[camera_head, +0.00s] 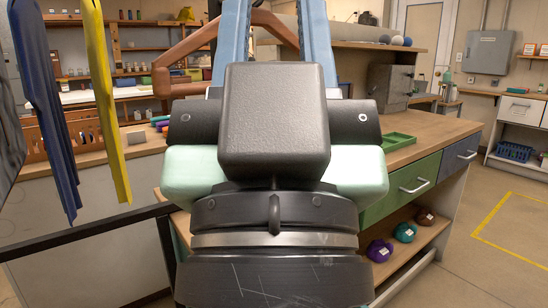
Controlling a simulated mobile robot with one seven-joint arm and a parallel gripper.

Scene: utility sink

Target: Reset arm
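My own arm (274,125) stands folded in the middle of the head view, close to the camera. A dark rounded block is at its top, pale green parts are at both sides, and a dark round body with a grey band is below. I cannot make out the fingers of my gripper; they do not show in this view. Nothing held is visible.
A wooden workbench with a green drawer (402,188) and a blue drawer (461,154) is behind and right of the arm. A green tray (398,142) lies on it. Blue (48,95) and yellow (103,95) hanging pieces are at left. Open floor (490,215) is at right.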

